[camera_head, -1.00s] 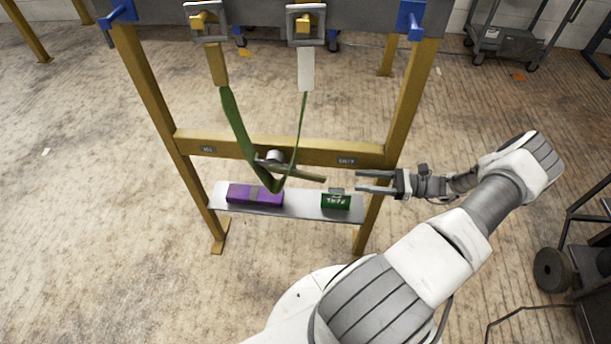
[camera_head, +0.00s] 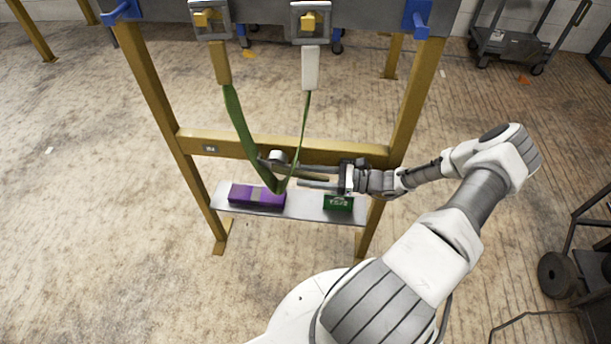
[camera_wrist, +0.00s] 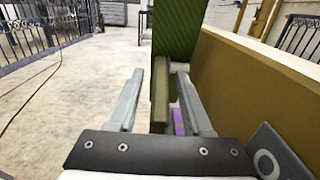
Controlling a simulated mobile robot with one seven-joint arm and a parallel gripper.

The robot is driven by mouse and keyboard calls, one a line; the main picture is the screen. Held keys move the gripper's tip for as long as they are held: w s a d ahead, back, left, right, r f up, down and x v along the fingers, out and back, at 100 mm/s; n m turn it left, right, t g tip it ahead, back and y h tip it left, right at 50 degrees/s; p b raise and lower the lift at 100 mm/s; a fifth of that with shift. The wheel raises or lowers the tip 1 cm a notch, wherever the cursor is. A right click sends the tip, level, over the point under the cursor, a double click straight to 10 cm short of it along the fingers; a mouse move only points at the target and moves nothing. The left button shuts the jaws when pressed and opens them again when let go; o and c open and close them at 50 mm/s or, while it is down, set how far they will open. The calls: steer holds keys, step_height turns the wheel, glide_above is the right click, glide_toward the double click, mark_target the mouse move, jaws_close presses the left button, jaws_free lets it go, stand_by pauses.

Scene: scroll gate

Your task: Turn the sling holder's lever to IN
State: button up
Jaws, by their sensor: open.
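The holder's lever (camera_head: 314,178) is a brown bar on a round grey hub (camera_head: 278,156) at the middle of the yellow crossbar. It points right and slightly down. My gripper (camera_head: 302,178) is at the lever's right end. In the wrist view, my open fingers (camera_wrist: 171,75) stand on either side of the lever's brownish end (camera_wrist: 165,108); I cannot tell if they touch it. The green sling (camera_head: 241,125) hangs in a loop near the hub and shows ahead in the wrist view (camera_wrist: 178,28). A small label (camera_head: 209,148) is on the crossbar's left.
A grey shelf (camera_head: 302,204) below the crossbar (camera_head: 235,145) holds a purple block (camera_head: 245,194) and a green block (camera_head: 338,203). In the wrist view, the crossbar (camera_wrist: 265,85) runs close along my gripper's right side. A plate with a letter O (camera_wrist: 270,160) is at lower right.

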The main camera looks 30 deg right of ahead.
steer(key=shift+w+a, duration=0.25)
steer(key=shift+a, duration=0.15)
steer(key=shift+c, duration=0.2)
jaws_close()
stand_by(1.1)
